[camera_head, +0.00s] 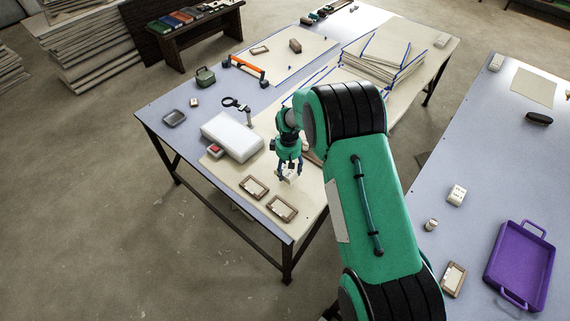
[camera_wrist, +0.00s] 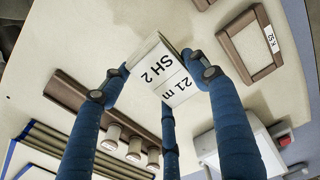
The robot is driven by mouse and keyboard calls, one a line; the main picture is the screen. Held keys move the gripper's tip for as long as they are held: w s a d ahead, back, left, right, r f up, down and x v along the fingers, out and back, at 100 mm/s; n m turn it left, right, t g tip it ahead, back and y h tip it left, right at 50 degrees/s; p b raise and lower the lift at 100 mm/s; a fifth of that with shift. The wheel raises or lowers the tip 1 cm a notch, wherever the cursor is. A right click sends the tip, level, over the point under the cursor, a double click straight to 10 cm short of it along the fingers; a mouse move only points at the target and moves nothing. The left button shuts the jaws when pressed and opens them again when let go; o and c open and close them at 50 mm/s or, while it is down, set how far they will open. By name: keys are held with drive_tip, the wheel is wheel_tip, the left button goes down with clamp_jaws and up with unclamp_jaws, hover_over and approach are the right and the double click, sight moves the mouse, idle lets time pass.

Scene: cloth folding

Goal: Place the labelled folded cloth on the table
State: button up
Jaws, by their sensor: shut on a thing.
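The labelled folded cloth (camera_wrist: 163,72) is a small cream piece with a white label reading "21 m" and "SH 2" in the wrist view. My gripper (camera_wrist: 158,84) has blue fingers closed around its edges. In the head view my gripper (camera_head: 288,171) hangs over the near part of the table (camera_head: 180,140), and the pale cloth (camera_head: 291,178) shows at its fingertips. Whether the cloth touches the surface below is hard to tell. A cream sheet (camera_head: 232,170) covers this part of the table.
Two brown-framed holders (camera_head: 254,187) (camera_head: 281,209) lie near the table's front edge. A white box (camera_head: 232,137) stands left of my gripper, with a small red item (camera_head: 215,150) beside it. Blue-edged stacks (camera_head: 382,68) lie farther back. The right table (camera_head: 440,175) carries a purple tray (camera_head: 520,262).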

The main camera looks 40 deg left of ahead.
drive_tip(key=shift+w+a+f, duration=0.2)
drive_tip(key=shift+w+a, duration=0.85)
drive_tip(key=shift+a, duration=0.3)
drive_tip(key=shift+w+a+f, duration=0.15)
drive_tip(key=shift+w+a, duration=0.9)
drive_tip(key=shift+a, duration=0.25)
drive_tip(key=shift+f+b, duration=0.5)
drive_tip(key=shift+f, duration=1.2)
drive_tip(key=shift+f, duration=0.15)
drive_tip(key=o, duration=1.1)
drive_tip(key=shift+o, duration=0.2)
wheel_tip(320, 180, up, 12)
drive_tip(key=p, duration=0.1)
